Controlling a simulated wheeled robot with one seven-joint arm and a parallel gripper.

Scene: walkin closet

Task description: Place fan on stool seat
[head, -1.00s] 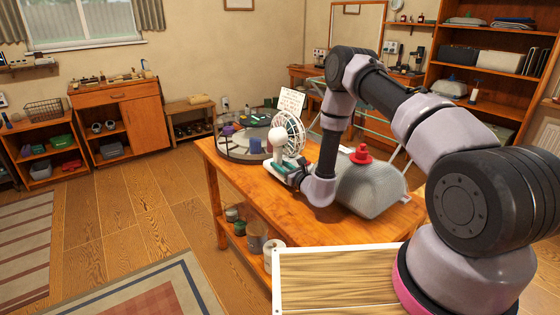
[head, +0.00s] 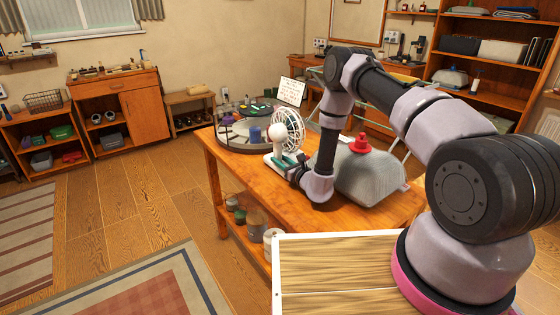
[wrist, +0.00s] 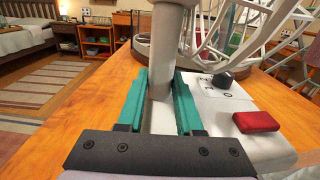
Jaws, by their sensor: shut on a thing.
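The white fan (head: 288,131) with a round wire grille stands upright at the table's near-left part, beside the round tray. My gripper (head: 291,170) is low at the fan's right side in the head view. In the wrist view, my gripper's teal fingers (wrist: 161,92) are shut on the fan's white post (wrist: 163,65). The fan's white base (wrist: 225,112) carries a dark knob and a red block. Whether the base touches the table (head: 225,172) is hard to tell. No stool is clearly recognisable in these frames.
The round tray (head: 233,146) with small items is just behind the fan. A grey rounded case (head: 372,180) with a red object (head: 360,145) on top stands right of my gripper. A low bench (head: 188,108) stands by the wall. Floor (head: 130,205) left of the table is clear.

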